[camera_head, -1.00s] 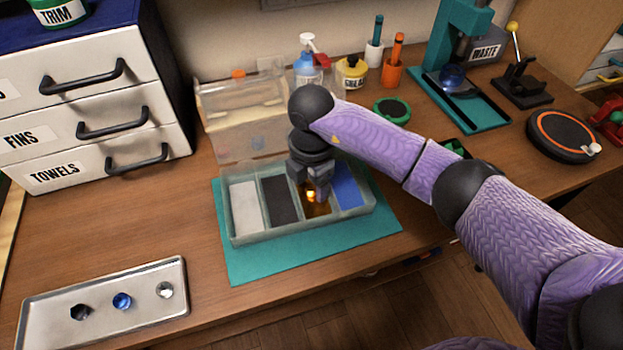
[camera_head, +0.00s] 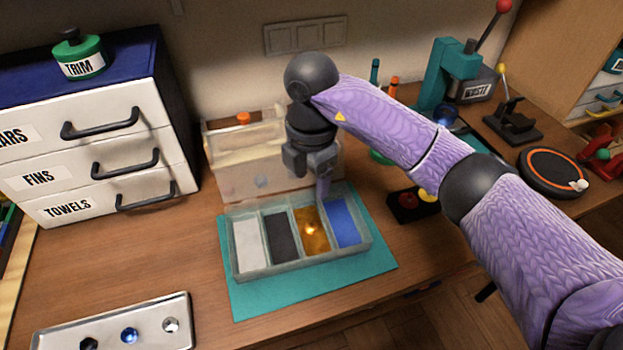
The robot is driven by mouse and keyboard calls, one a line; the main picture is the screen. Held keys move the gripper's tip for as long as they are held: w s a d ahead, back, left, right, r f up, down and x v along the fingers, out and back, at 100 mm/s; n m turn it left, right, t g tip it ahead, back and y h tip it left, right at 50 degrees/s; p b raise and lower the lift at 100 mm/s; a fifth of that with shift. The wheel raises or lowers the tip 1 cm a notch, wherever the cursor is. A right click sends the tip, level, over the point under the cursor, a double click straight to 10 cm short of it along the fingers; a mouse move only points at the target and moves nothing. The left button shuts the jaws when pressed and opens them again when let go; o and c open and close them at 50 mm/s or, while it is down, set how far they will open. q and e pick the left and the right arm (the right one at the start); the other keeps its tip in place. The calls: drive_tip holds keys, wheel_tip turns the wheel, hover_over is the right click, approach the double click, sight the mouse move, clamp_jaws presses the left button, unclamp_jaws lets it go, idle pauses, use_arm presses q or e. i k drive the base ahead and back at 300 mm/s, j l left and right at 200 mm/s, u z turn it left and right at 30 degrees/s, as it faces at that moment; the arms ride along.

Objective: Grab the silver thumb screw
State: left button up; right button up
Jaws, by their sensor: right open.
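The silver thumb screw (camera_head: 171,325) sits on the metal tray (camera_head: 60,327) at the lower left, at the right end of a row. A blue thumb screw (camera_head: 129,335) and a black one (camera_head: 88,343) sit to its left. My right gripper (camera_head: 309,178) is open and empty above the back of the sorting box (camera_head: 238,275), far up and right of the silver screw. A gold thumb screw (camera_head: 311,230) lies in the box's gold compartment. My left gripper is not in view.
The box has white, black, gold and blue compartments and stands on a teal mat (camera_head: 250,304). A clear lidded bin (camera_head: 228,180) stands behind it. White drawers (camera_head: 100,170) stand at the left. The wood between tray and mat is clear.

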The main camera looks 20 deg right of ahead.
sight(170, 324)
drive_tip(key=u, duration=0.95)
